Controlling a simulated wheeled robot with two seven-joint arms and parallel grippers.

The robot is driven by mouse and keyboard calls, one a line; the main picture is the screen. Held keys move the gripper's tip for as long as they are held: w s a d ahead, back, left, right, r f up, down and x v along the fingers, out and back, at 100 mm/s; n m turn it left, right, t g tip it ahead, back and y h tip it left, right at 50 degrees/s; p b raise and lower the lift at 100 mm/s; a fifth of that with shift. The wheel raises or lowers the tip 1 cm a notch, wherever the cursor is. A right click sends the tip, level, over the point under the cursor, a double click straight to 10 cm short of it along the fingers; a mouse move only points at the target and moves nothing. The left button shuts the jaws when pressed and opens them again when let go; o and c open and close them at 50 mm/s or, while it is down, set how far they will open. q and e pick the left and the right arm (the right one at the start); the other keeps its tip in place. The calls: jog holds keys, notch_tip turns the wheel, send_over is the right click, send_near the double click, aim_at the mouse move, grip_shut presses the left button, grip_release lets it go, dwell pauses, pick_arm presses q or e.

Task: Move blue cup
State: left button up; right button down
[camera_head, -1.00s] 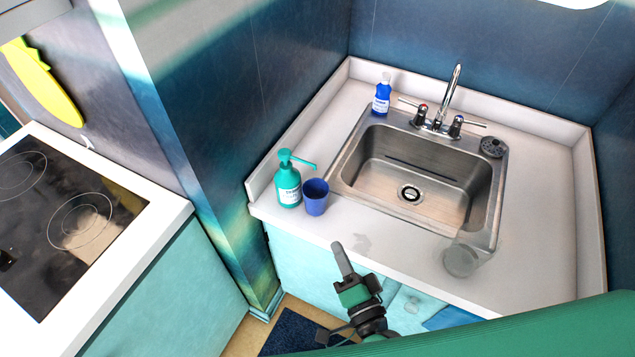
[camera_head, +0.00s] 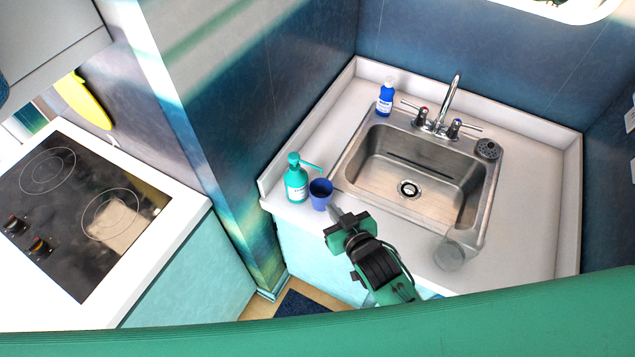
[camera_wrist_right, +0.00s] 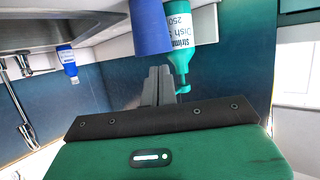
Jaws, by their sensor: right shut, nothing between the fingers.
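The blue cup (camera_head: 320,193) stands upright on the white counter at the left of the sink, just right of the teal soap dispenser (camera_head: 296,183). My right gripper (camera_head: 335,212) is shut and empty, with its fingertips close to the cup's lower right side. In the right wrist view the closed fingers (camera_wrist_right: 158,86) point toward the cup (camera_wrist_right: 151,28), with the dispenser (camera_wrist_right: 181,35) behind it. I cannot tell whether the fingertips touch the cup. My left gripper is not in view.
The steel sink (camera_head: 411,180) with its faucet (camera_head: 447,103) lies right of the cup. A blue bottle (camera_head: 385,98) stands behind the sink's left corner. A clear glass (camera_head: 449,255) is at the sink's front edge. A stove (camera_head: 75,215) is at the left.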

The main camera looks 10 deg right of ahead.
jog(key=p, duration=0.2)
send_over(317, 184)
jog(key=s, duration=0.3)
jog(key=shift+r, duration=0.15)
jog(key=shift+w+a+p, duration=0.15)
jog(key=shift+p, duration=0.2)
jog(key=shift+f, duration=0.95)
jog(key=shift+f, duration=0.1)
